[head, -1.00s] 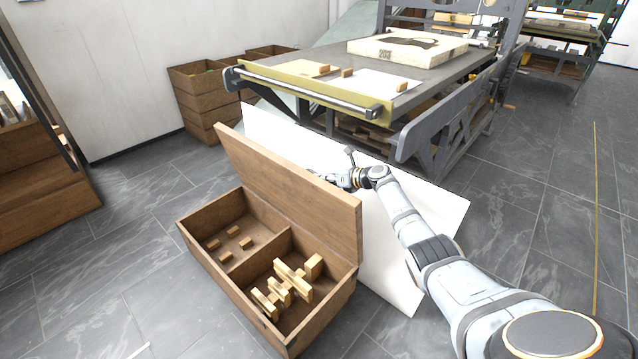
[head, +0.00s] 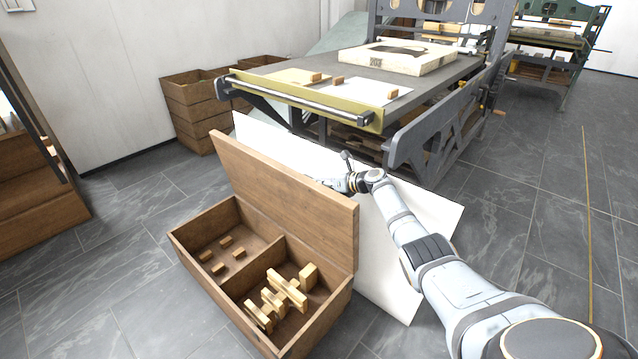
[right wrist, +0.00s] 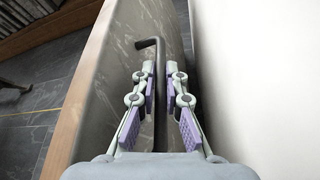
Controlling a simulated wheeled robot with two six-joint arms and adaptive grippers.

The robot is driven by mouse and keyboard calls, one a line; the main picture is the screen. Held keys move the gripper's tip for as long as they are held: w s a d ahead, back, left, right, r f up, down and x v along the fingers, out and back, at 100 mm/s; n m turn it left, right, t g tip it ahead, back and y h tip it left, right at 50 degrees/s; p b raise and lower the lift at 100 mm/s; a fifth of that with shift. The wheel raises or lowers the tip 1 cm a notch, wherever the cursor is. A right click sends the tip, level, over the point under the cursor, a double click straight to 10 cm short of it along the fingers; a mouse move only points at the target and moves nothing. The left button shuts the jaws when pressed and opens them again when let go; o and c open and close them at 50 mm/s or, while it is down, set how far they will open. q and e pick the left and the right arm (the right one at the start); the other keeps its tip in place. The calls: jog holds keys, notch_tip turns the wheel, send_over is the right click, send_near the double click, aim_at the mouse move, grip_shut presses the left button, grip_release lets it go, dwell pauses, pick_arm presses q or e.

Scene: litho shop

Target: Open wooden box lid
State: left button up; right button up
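The wooden box (head: 190,262) stands on the floor with its lid (head: 285,195) raised, tilted up along the rear edge. Small wooden blocks lie in both compartments. My right arm reaches behind the lid, and the right gripper (head: 335,184) is partly hidden by it. In the right wrist view the lid (right wrist: 88,85) stands to the left. A dark bent rod, apparently the lid's handle (right wrist: 160,56), runs between my right gripper's close-set fingers (right wrist: 160,75), which appear shut on it. My left gripper is not in view.
A white panel (head: 390,250) leans close behind the lid and my right gripper. A press table (head: 300,90) stands beyond it, with stacked wooden crates (head: 195,115) to its left. Tiled floor (head: 90,290) is clear left of the box.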

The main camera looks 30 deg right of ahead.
jog(key=shift+o, duration=0.9)
jog(key=shift+f, duration=0.2)
jog(key=shift+s+d+r, duration=0.1)
jog(key=v, duration=1.1)
jog(key=shift+s+r, duration=0.2)
jog(key=shift+s, duration=0.15)
jog(key=shift+d, duration=0.2)
